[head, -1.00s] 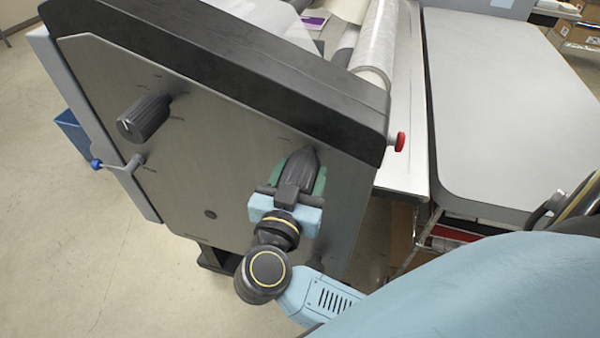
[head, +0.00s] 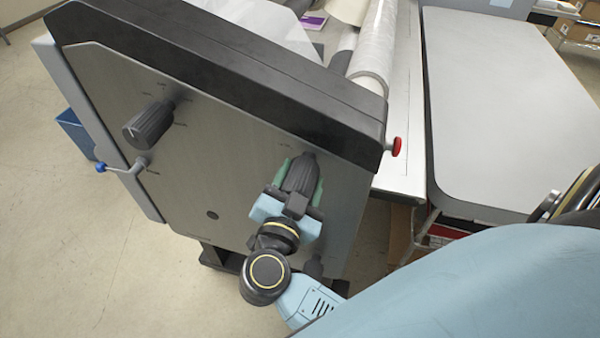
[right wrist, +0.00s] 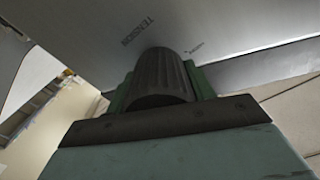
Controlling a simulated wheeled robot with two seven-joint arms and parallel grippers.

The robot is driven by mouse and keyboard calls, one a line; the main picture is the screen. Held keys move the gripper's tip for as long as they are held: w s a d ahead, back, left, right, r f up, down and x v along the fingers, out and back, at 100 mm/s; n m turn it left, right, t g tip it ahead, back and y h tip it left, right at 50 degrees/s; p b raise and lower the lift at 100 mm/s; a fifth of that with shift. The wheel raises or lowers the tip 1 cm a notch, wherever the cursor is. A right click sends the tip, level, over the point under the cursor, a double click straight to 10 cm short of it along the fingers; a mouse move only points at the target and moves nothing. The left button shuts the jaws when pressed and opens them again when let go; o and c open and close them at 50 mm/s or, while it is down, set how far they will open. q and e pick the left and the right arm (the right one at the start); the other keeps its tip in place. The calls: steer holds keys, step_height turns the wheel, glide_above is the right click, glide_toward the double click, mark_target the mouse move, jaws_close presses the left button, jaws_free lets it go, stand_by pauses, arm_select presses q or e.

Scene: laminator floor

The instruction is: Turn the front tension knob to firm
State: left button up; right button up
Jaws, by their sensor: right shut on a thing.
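The tension knob (head: 302,174) is a dark ribbed knob on the right part of the laminator's grey side panel (head: 215,180). My right gripper (head: 300,182) is shut on it, with a green finger pad on each side. In the right wrist view, the ribbed knob (right wrist: 160,78) sits between the green pads, and the word TENSION is printed on the panel beyond it. The gripper hides part of the knob and most markings around it. My left gripper is not in view.
A second dark knob (head: 149,124) is at the panel's left, above a small crank with a blue tip (head: 101,167). A red button (head: 396,146) sticks out past the panel's right edge. A grey table (head: 500,110) stands at the right. Open floor lies at the left.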

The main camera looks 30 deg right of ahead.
steer(key=m, duration=0.2)
steer(key=shift+f+m+p, duration=0.1)
steer(key=shift+m+p, duration=0.2)
steer(key=shift+m, duration=1.9)
steer(key=o, duration=1)
steer(key=shift+c, duration=0.2)
